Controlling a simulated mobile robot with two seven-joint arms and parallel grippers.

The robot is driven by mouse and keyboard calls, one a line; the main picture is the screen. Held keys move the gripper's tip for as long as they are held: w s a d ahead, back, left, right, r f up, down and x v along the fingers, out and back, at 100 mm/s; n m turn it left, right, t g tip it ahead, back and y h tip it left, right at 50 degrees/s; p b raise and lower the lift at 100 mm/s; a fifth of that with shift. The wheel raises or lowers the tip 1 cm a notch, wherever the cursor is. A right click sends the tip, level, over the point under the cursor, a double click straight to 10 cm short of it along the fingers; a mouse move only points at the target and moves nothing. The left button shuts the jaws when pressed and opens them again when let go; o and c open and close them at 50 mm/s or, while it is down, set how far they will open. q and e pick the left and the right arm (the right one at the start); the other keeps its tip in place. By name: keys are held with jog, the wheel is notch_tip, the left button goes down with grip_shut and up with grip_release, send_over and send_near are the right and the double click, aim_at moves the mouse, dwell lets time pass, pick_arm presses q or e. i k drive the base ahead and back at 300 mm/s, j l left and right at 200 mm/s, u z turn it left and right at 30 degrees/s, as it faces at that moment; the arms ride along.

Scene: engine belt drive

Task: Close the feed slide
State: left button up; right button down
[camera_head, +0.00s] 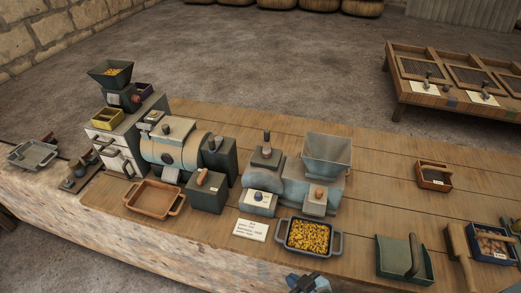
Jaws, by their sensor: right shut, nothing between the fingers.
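My right gripper (305,282) is at the bottom edge, partly cut off, with its fingers together and nothing in them. It is in front of the yellow-filled tray and apart from the machines. A grey mill with an empty-looking hopper (327,152) stands behind that tray. A dark block with an upright knob (266,153) is on its left part, and a small box with an orange-brown knob (316,199) is on its front. A dark hopper (111,74) with yellow grain stands at the back left. I cannot tell which part is the feed slide or its position.
A grey tray of yellow pieces (307,237) and a written card (250,230) lie in front of the mill. A brown tray (153,198) sits by the drum machine (175,150). A green scoop-like tray (405,260) is at right. Bare tabletop (375,195) lies right of the mill.

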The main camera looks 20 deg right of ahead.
aim_at(318, 194)
jog(key=z, duration=1.75)
jog(key=i+j, duration=0.05)
jog(key=j, duration=0.05)
